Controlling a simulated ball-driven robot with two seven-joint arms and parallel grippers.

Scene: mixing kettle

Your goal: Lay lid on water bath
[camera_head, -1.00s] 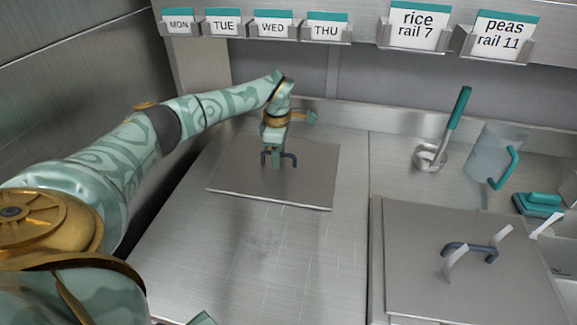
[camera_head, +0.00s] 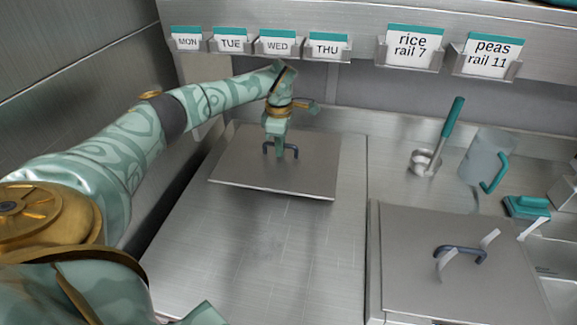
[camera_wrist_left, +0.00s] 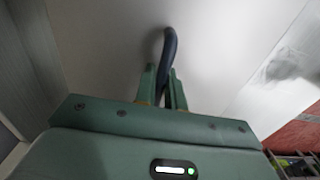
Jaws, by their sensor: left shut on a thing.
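A flat square steel lid (camera_head: 305,175) with a dark arched handle (camera_head: 294,150) is at the back left, over the steel counter. My left gripper (camera_head: 279,151) comes down from above and is shut on the handle. The lid appears slightly raised and tilted, its front edge above the counter. In the left wrist view, the dark handle (camera_wrist_left: 169,48) stands between the two green fingers (camera_wrist_left: 162,78), with the pale lid surface (camera_wrist_left: 100,40) behind. I cannot tell which thing is the water bath. My right gripper is not in view.
A second square lid (camera_head: 410,265) with a dark handle lies on a raised block at the front right, with white wisps over it. A ladle (camera_head: 448,130), a clear jug (camera_head: 480,155) and a teal brush (camera_head: 528,206) stand behind. The counter's front left (camera_head: 260,250) is clear.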

